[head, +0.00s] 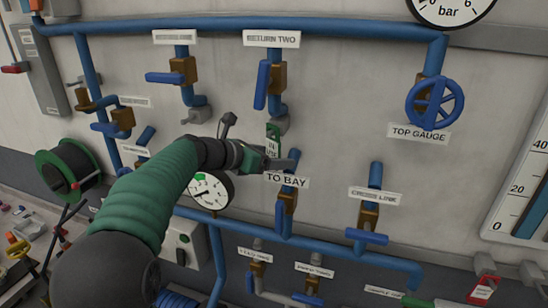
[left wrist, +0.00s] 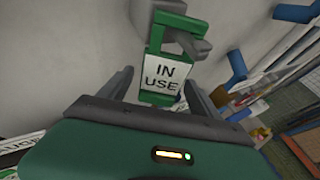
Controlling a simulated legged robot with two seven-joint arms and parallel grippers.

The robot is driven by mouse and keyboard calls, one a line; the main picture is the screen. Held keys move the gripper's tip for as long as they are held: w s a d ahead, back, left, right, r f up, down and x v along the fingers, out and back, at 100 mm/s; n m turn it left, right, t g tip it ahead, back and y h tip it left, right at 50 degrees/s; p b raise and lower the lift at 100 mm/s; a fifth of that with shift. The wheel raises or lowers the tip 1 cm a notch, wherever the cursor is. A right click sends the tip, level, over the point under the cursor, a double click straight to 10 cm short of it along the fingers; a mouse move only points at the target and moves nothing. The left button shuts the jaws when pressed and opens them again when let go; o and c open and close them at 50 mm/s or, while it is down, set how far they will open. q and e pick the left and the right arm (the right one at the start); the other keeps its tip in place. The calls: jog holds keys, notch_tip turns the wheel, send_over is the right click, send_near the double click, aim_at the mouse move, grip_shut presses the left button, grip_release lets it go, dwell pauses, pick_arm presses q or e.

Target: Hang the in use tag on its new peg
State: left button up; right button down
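The in use tag (left wrist: 162,75) is a green frame with a white panel reading "IN USE". In the left wrist view it hangs upright beside a grey peg-like piece (left wrist: 190,45); I cannot tell exactly how its loop sits there. In the head view the tag (head: 273,134) shows under the RETURN TWO valve (head: 279,78), partly hidden by my gripper. My left gripper (head: 277,160) is at the tag, above the TO BAY label (head: 288,180). In the left wrist view its fingers (left wrist: 161,94) stand apart on either side of the tag, with gaps visible. My right gripper is not in view.
Blue pipes and valves cover the wall. A round gauge (head: 211,191) is below my left forearm. The TOP GAUGE handwheel (head: 434,102) and CROSS LINK valve (head: 369,215) are to the right. A red tag (head: 482,290) hangs at lower right.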

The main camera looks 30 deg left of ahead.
pick_arm(q)
jog(key=shift+s+a, duration=0.1)
jog(key=shift+s, duration=0.15)
jog(key=b+v, duration=0.5)
jog(key=v, duration=1.1)
jog(key=d+f+m+g+y+b, duration=0.1)
jog(key=d+f+m+g+b, duration=0.3)
jog(key=f, duration=1.2)
jog(key=d+f+m+g+b, duration=0.25)
jog(key=d+f+m, duration=0.4)
jog(key=f, duration=0.95)
jog(key=s+d+f+m+g+y+b, duration=0.1)
jog(key=s+d+f+m+b, duration=0.1)
jog(key=f+m, duration=0.5)
jog(key=s+d+f+m+g+y+b, duration=0.1)
jog(key=s+d+f+m+b, duration=0.2)
jog(key=f, duration=0.7)
jog(key=s+d+f+m+g+y+b, duration=0.1)
jog(key=s+d+f+m, duration=0.5)
jog(key=m, duration=0.6)
notch_tip(320, 180, down, 3)
jog(key=shift+s+d+r+g+b, duration=0.1)
jog(key=shift+s+d+g+b, duration=0.2)
jog(key=shift+s+b, duration=0.35)
jog(key=shift+a, duration=0.15)
